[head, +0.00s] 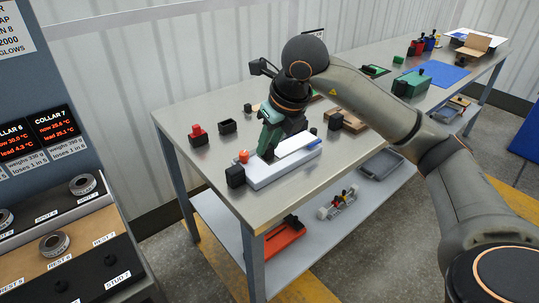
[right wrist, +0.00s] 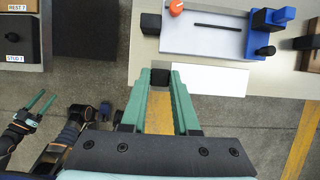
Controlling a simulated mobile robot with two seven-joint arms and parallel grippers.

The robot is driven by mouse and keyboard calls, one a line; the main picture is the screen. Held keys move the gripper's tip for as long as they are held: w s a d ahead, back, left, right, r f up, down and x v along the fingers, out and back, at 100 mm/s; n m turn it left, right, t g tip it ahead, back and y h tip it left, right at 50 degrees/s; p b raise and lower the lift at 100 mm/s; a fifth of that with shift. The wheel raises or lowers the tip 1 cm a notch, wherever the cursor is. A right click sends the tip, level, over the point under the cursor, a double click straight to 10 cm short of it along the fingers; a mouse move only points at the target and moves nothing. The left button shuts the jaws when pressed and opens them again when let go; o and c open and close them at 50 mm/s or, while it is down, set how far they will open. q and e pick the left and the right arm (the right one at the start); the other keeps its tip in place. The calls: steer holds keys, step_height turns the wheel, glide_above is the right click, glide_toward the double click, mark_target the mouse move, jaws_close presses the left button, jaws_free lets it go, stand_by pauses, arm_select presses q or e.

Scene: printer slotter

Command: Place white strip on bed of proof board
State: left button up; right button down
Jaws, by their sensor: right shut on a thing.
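The proof board (head: 262,181) is a pale slab near the table's front edge, with an orange knob and a blue block. In the right wrist view the board (right wrist: 205,47) lies beyond my fingertips, with a dark slot line on its bed. My right gripper (right wrist: 160,78) is shut on a dark end piece of the white strip (right wrist: 212,80). The strip reaches out to the right, in front of the board's near edge in that view. In the head view the strip (head: 299,144) appears over the board; its height is unclear. My left gripper (right wrist: 42,104) is open and empty, over the floor.
The metal table (head: 185,119) carries a red piece (head: 198,134) and a black box (head: 227,127) left of the board. A green device (head: 409,84) and blue mat (head: 447,75) stand farther back. A lower shelf holds a red tray (head: 284,239). A collar rack (head: 70,245) stands at left.

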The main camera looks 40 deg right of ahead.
steer(key=w+d+f, duration=0.1)
steer(key=w+f, duration=0.1)
steer(key=w, duration=0.1)
steer(key=w+d+f, duration=0.2)
steer(key=f, duration=0.1)
steer(key=w+d+f, duration=0.1)
steer(key=w+f, duration=0.2)
steer(key=shift+w+d+p, duration=0.2)
steer(key=shift+w+p, duration=0.1)
steer(key=shift+p, duration=0.1)
steer(key=shift+w+f, duration=0.15)
steer(key=shift+f, duration=1.65)
steer(key=c, duration=0.7)
jaws_free()
steer(key=shift+o, duration=0.2)
steer(key=shift+r, duration=0.15)
